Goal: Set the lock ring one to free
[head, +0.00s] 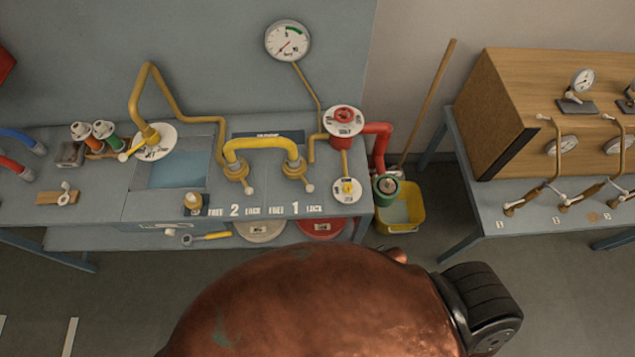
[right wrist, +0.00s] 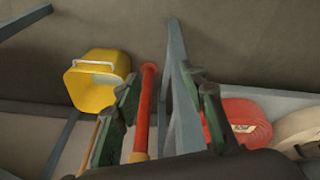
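Lock ring one (head: 294,169) is a brass ring at the right foot of the yellow U-shaped pipe (head: 262,143) in the head view. Its short pale-tipped lever (head: 309,187) points down and right, to the LOCK side of the label "FREE 1 LOCK" (head: 295,209). Lock ring two (head: 235,170) is at the pipe's left foot, with its lever also pointing down and right. My right gripper (right wrist: 165,115) shows in the right wrist view with its fingers apart. A red bar (right wrist: 146,110) shows between the fingers; I cannot tell its depth. My left gripper is not in view.
A round gauge (head: 288,41) is on the back panel. A red valve (head: 344,119) and red pipe stand right of ring one. A yellow bucket (head: 415,204) is by the bench's right end. A wooden cabinet (head: 540,110) stands on another table. A copper dome fills the bottom foreground.

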